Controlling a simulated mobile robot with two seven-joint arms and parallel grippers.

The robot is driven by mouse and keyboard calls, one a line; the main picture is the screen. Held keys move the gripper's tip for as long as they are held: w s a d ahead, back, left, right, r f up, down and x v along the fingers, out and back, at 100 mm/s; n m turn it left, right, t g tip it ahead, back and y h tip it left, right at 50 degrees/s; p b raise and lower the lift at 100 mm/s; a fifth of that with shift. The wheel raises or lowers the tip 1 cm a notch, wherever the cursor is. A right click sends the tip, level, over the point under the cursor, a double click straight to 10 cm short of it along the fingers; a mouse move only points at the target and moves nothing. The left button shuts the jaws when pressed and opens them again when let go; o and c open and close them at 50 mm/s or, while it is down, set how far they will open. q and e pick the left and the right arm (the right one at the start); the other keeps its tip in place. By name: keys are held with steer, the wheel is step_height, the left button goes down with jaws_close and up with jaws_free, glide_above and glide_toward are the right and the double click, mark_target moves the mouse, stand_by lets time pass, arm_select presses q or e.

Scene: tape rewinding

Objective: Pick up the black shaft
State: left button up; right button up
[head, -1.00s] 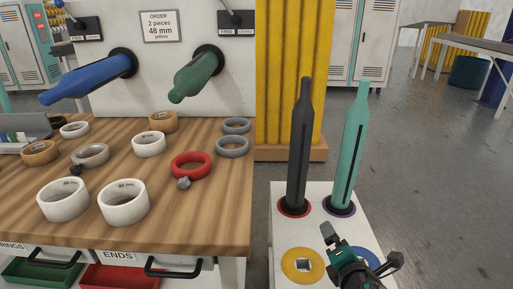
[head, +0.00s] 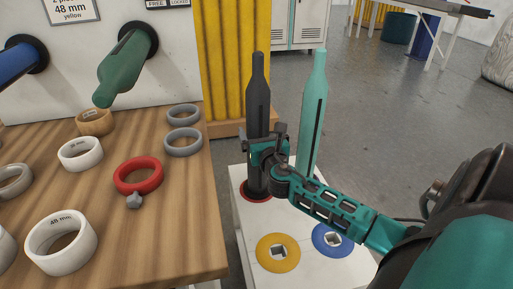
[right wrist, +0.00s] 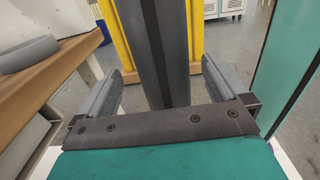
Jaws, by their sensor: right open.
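The black shaft (head: 259,95) stands upright in a red-ringed hole on the white stand (head: 300,262). My right gripper (head: 268,142) is at the shaft's middle height. In the right wrist view the black shaft (right wrist: 163,50) rises between the two open fingers of the right gripper (right wrist: 160,85), with a gap on each side. A teal shaft (head: 313,110) stands upright just to the right, behind my right arm. My left gripper is not in view.
The stand also has a yellow ring (head: 278,252) and a blue ring (head: 332,240) around square holes. A wooden table (head: 165,225) with several tape rolls lies to the left. A yellow panel (head: 228,60) stands behind.

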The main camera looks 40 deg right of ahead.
steer(key=shift+w+d, duration=0.3)
steer(key=shift+w, duration=0.25)
steer(key=b+x, duration=0.1)
steer(key=x, duration=0.1)
steer(key=b+x, duration=0.1)
steer(key=x, duration=0.1)
steer(key=shift+d+f, duration=0.15)
steer(key=shift+f, duration=0.25)
steer(key=shift+w+d+r, duration=0.1)
steer(key=shift+w+d, duration=0.2)
steer(key=shift+w, duration=0.15)
jaws_close()
steer(key=shift+r, duration=0.25)
